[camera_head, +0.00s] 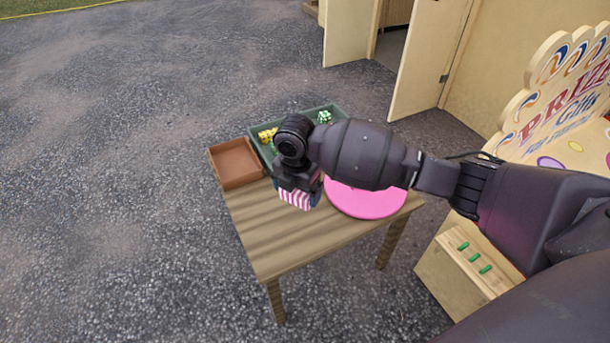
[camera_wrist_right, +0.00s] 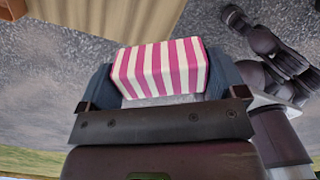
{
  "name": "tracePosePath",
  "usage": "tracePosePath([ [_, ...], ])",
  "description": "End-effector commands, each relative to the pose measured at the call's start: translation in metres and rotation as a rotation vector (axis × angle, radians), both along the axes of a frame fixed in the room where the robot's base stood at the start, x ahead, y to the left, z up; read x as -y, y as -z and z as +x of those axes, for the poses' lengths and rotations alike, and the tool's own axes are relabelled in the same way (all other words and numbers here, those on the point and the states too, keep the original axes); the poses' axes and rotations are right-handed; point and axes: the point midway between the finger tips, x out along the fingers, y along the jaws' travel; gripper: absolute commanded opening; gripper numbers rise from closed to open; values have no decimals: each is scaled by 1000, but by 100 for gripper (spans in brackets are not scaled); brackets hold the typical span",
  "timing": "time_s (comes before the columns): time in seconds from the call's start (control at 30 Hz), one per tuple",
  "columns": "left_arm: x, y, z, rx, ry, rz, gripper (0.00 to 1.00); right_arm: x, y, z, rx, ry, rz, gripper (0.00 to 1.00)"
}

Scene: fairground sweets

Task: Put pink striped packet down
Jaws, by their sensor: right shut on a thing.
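A pink and white striped packet (camera_head: 294,200) is in my right gripper (camera_head: 298,186), which is shut on it. In the right wrist view the packet (camera_wrist_right: 160,68) sits between the two blue-grey fingers (camera_wrist_right: 160,80), its striped face showing. In the head view it appears over the wooden table (camera_head: 275,240), close to the pink round board; the gap to the tabletop is hard to judge. My wrist and forearm hide part of the packet. My left gripper does not show in the head view.
A brown tray (camera_head: 236,164) and a green tray (camera_head: 336,109) holding yellow and green-patterned packets stand at the table's back. The pink round board (camera_head: 365,203) lies at its right. The front of the tabletop is bare. A prize stall (camera_head: 560,110) stands at right.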

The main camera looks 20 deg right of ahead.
Motion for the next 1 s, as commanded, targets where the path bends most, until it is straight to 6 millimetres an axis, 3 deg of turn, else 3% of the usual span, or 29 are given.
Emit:
tracePosePath([
  [0.3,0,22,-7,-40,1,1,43,-2,10,42,-12,-527,6,66],
  [0.5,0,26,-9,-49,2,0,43,-3,11,63,-14,-814,11,66],
  [0.8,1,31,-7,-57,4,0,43,-4,12,77,-12,-1006,14,66],
  [1.0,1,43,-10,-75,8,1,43,-5,51,75,-20,-1013,19,66],
])
